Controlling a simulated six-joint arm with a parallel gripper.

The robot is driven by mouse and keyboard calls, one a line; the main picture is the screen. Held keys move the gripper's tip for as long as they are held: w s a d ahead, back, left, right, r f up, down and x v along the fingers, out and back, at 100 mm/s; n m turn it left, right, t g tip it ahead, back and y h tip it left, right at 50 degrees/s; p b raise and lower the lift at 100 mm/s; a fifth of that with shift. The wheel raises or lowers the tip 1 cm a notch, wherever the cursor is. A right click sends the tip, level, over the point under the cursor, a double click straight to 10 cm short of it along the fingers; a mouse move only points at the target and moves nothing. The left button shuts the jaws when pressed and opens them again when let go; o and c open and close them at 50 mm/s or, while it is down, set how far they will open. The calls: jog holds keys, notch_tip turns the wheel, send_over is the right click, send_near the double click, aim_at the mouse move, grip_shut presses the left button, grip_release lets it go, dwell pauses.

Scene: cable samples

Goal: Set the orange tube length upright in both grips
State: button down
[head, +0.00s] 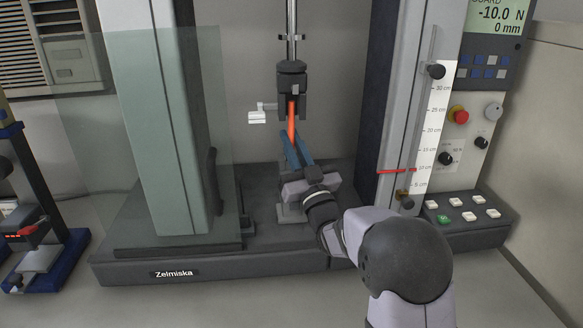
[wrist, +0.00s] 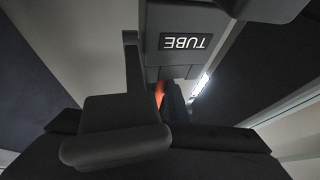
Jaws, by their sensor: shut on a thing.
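The orange tube length (head: 291,122) stands roughly upright in the head view, with its upper part in the dark upper grip (head: 291,90) of the testing machine. My gripper (head: 296,152), with blue fingers, is shut on the tube just below that grip. In the wrist view a little orange of the tube (wrist: 159,94) shows beneath the upper grip (wrist: 186,42), which bears the label TUBE upside down. The lower grip is mostly hidden behind my gripper and wrist. I cannot tell whether the upper jaws touch the tube.
A clear guard panel (head: 140,130) stands open at the left. The right column carries a scale (head: 428,130) with a red pointer. A control panel (head: 468,215) with buttons is at the right. The readout shows -10.0 N, 0 mm.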

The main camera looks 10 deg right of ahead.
jog(key=shift+f+b, duration=0.45)
jog(key=shift+f, duration=0.05)
jog(key=c, duration=2.1)
grip_release()
jog(key=o, duration=0.6)
jog(key=shift+s, duration=0.15)
jog(key=shift+s+d+b, duration=0.4)
jog(key=shift+s+b, duration=0.05)
jog(key=shift+s, duration=0.95)
jog(key=shift+s+d+b, duration=0.4)
jog(key=shift+s, duration=0.95)
jog(key=shift+s+d+b, duration=0.4)
jog(key=shift+s+b, duration=0.05)
jog(key=shift+s, duration=0.95)
